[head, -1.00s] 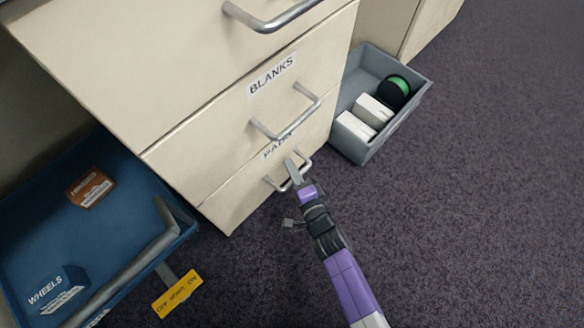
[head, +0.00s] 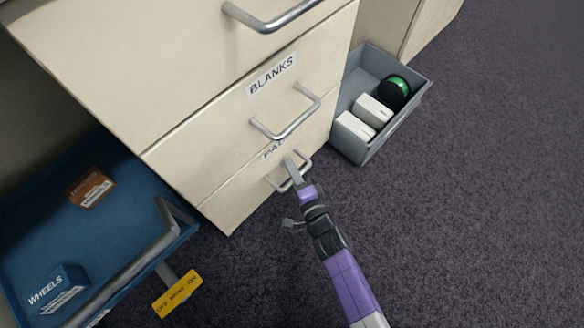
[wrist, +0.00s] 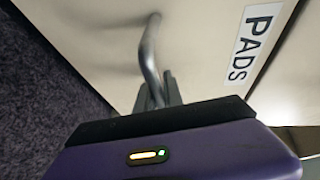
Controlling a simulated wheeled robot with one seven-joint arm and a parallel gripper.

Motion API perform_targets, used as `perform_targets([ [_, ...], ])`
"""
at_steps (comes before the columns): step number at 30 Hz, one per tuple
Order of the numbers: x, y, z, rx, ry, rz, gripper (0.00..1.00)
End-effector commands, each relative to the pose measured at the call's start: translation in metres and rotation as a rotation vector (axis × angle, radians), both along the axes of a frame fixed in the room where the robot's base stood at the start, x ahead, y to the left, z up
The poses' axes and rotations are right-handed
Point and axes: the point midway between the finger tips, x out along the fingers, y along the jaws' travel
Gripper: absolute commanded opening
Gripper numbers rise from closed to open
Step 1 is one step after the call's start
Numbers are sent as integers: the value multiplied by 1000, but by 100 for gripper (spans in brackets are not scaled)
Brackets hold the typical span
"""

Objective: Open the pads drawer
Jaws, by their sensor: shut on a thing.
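The pads drawer (head: 232,205) is the bottom drawer of a cream cabinet, under the blanks drawer (head: 190,165). Its front looks flush with the cabinet. Its label, PADS, is partly covered by the handle above in the head view and reads clearly in the wrist view (wrist: 254,45). My gripper (head: 293,172) is shut on the metal bar handle of the pads drawer (head: 303,163). In the wrist view the handle (wrist: 150,50) runs down into the fingers (wrist: 155,97), whose tips are partly hidden by the gripper body.
A blue tray (head: 120,245) with a brown box and a blue WHEELS box stands at left, a yellow tag (head: 178,294) beside it. A grey bin (head: 375,148) with white boxes and a green-black round item stands right of the cabinet. Carpet in front is clear.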

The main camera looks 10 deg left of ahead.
Motion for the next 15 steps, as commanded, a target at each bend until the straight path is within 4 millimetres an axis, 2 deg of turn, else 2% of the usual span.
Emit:
perform_targets([
  [8,-15,-19,4,-4,5,-1,0],
  [15,-50,-63,5,-5,8,-2,0],
])
